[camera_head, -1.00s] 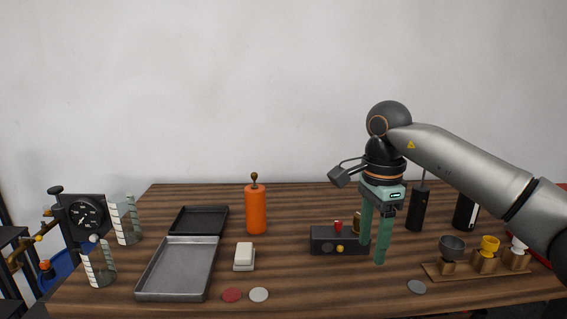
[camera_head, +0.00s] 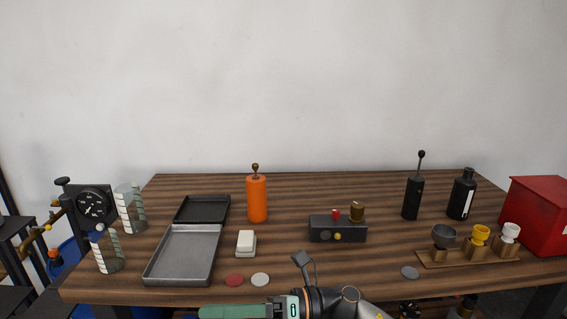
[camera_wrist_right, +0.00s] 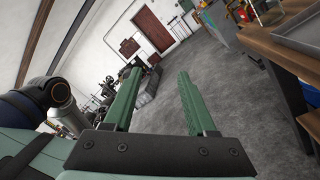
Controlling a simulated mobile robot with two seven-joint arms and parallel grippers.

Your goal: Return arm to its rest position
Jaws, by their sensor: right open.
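My right gripper (camera_head: 245,311) is at the bottom edge of the head view, in front of the table's near edge and pointing left. In the right wrist view its two green fingers (camera_wrist_right: 158,100) stand apart with nothing between them, so it is open and empty. Past the fingers that view shows grey floor, a far wall and a door. My left gripper is not in the head view.
The wooden table (camera_head: 310,275) holds a metal tray (camera_head: 183,257), an orange cylinder (camera_head: 257,199), a dark box with knobs (camera_head: 338,230), dark bottles (camera_head: 462,196) and a rack of cups (camera_head: 470,257). A red box (camera_head: 540,215) stands at right. The table's back middle is clear.

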